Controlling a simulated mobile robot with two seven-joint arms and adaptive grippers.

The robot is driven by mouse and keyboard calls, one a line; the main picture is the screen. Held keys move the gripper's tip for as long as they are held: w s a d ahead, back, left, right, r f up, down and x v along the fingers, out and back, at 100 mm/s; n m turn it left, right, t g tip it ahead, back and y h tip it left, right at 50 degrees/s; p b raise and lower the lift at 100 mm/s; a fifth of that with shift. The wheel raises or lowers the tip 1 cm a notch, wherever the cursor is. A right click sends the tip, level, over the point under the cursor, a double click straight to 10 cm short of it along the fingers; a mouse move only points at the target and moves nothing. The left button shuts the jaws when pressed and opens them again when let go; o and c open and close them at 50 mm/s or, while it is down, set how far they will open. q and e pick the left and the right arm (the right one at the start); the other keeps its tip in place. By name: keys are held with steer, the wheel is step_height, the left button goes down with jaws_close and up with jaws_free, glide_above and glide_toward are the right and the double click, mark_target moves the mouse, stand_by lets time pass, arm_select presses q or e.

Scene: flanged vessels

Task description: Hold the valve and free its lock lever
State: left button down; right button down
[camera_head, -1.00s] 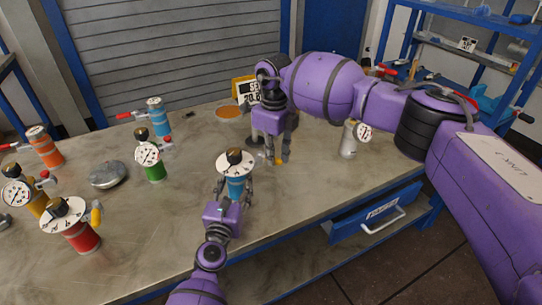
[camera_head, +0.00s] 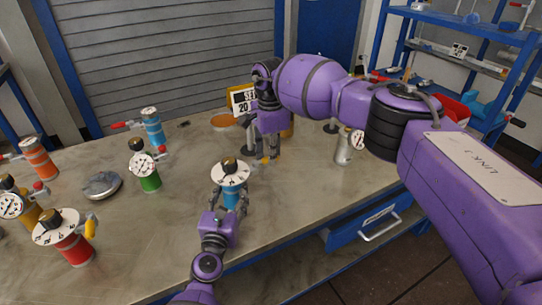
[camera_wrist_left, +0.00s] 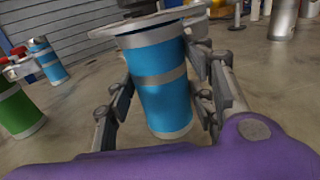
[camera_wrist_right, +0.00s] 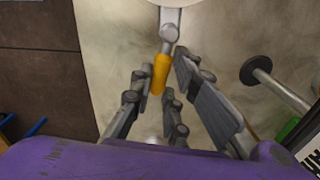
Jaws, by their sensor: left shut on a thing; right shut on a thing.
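The valve (camera_head: 231,196) is a blue cylinder with a grey band and a white dial disc and black knob on top. It stands roughly upright. My left gripper (camera_head: 230,207) is shut on it, one finger on each side; the left wrist view shows the blue body (camera_wrist_left: 160,88) between the fingers. My right gripper (camera_head: 266,157) points down just beyond the dial, to its right. In the right wrist view the yellow lock lever (camera_wrist_right: 160,74), on a metal stub by the dial, lies between its fingers. Its grip contact is partly hidden.
A red vessel (camera_head: 75,249) with a yellow lever, a green gauge vessel (camera_head: 150,178) and other vessels stand on the left of the table. A grey metal vessel (camera_head: 343,150) stands right of my right gripper. A calendar (camera_head: 244,100) stands behind.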

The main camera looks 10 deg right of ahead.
steer(key=shift+w+a+r+n, duration=0.1)
steer(key=shift+w+n, duration=0.35)
steer(key=shift+n, duration=0.55)
steer(key=c, duration=1.7)
jaws_free()
steer(key=shift+o, duration=0.2)
step_height(320, 180, up, 12)
